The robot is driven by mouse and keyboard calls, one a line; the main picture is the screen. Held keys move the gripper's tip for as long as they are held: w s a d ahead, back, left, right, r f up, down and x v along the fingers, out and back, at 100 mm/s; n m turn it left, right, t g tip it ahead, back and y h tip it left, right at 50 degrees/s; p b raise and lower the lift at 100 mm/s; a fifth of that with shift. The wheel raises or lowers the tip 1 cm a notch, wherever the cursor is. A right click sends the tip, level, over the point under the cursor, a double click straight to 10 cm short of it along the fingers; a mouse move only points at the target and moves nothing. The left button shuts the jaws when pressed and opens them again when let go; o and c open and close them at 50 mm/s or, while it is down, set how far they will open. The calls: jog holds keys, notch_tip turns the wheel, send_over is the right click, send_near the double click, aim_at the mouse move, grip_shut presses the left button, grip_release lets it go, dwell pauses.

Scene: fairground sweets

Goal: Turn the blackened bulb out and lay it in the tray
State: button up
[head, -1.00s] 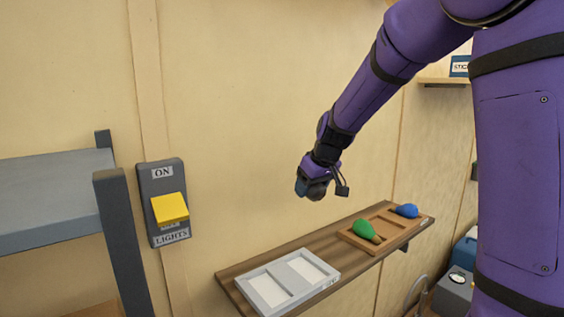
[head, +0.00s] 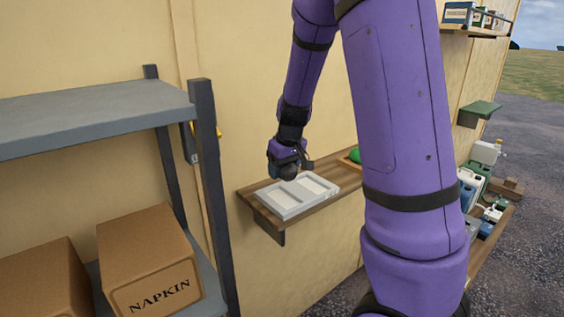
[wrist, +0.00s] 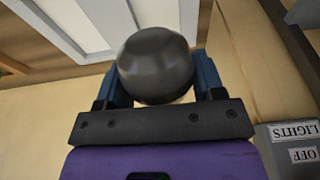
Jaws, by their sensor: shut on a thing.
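My gripper (head: 289,167) is shut on a dark, blackened bulb. The bulb (wrist: 155,65) fills the space between the two blue fingers in the wrist view; it shows small and dark in the head view (head: 289,174). The pale grey tray (head: 284,214) has two compartments and sits on the brown wooden wall shelf (head: 262,212). The bulb is held just above the tray's far side; I cannot tell the exact gap. The tray also shows in the wrist view (wrist: 110,53), behind the bulb.
A green bulb (head: 354,156) is partly hidden by my arm. A grey rack (head: 215,200) with a napkin box (head: 150,262) stands at the left. The lights switch plate (wrist: 292,145) is on the wall, largely behind the rack's post in the head view. Bottles and jugs (head: 475,190) stand at the right.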

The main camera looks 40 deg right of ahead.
aim_at(283, 201)
jog(key=shift+s+x, duration=0.25)
jog(key=shift+x, duration=0.95)
jog(key=shift+s+x, duration=0.3)
jog(key=shift+x, duration=0.95)
jog(key=shift+s+x, duration=0.25)
jog(key=shift+x, duration=0.95)
jog(key=shift+s+f, duration=0.15)
jog(key=shift+f, duration=0.35)
